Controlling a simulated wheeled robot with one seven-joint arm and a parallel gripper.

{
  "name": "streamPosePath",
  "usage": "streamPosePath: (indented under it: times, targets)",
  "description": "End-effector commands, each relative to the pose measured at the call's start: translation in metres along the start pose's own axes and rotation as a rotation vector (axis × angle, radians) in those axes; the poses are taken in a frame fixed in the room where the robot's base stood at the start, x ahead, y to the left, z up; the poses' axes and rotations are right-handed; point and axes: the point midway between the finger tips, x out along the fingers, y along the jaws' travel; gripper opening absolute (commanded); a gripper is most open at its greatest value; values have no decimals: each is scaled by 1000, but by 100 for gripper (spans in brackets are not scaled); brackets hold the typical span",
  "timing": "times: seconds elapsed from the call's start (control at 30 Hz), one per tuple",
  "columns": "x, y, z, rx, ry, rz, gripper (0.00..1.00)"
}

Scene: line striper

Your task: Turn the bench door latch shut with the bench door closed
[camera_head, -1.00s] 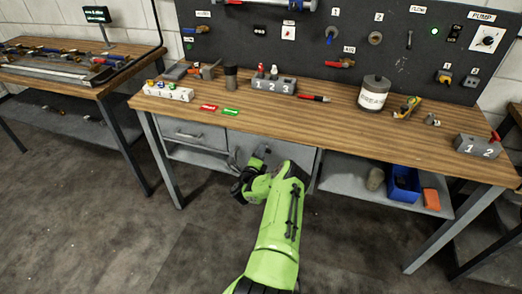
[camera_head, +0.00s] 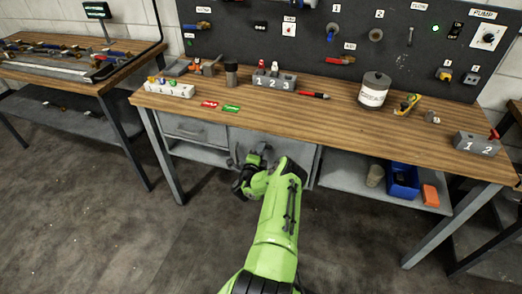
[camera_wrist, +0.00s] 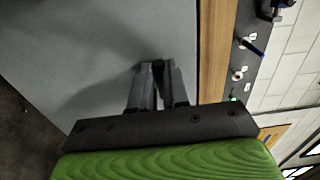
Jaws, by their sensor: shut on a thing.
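The bench door (camera_head: 290,149) is a plain grey panel under the wooden worktop. It looks closed or nearly so, roughly in line with the bench front. My gripper (camera_head: 240,166) is low at the left part of this door. In the wrist view the door (camera_wrist: 90,55) fills the left side, and my gripper (camera_wrist: 160,68) has its dark fingers close together against it. They are shut on the bench door latch, which the fingers hide almost wholly. Its turn angle cannot be told.
A grey drawer (camera_head: 195,129) is left of the door. On the right, an open shelf (camera_head: 340,178) carries a blue bin (camera_head: 403,182) and an orange block (camera_head: 430,194). The worktop (camera_head: 330,112) holds several small items above. The floor in front is clear.

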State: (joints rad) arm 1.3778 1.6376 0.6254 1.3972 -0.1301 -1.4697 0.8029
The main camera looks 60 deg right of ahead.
Motion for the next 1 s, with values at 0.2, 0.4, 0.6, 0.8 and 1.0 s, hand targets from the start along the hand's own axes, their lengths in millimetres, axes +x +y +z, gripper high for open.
streamPosePath:
  times: [0.2, 0.4, 0.6, 0.8, 1.0]
  targets:
    - [0, 1, 0, -3, -1, 2, 36]
    - [0, 0, 0, -2, 0, 1, 40]
    - [-11, 0, 1, -2, -3, 3, 40]
    - [-63, -1, 1, -2, -6, 6, 40]
    - [-121, 0, 1, -4, -7, 7, 40]
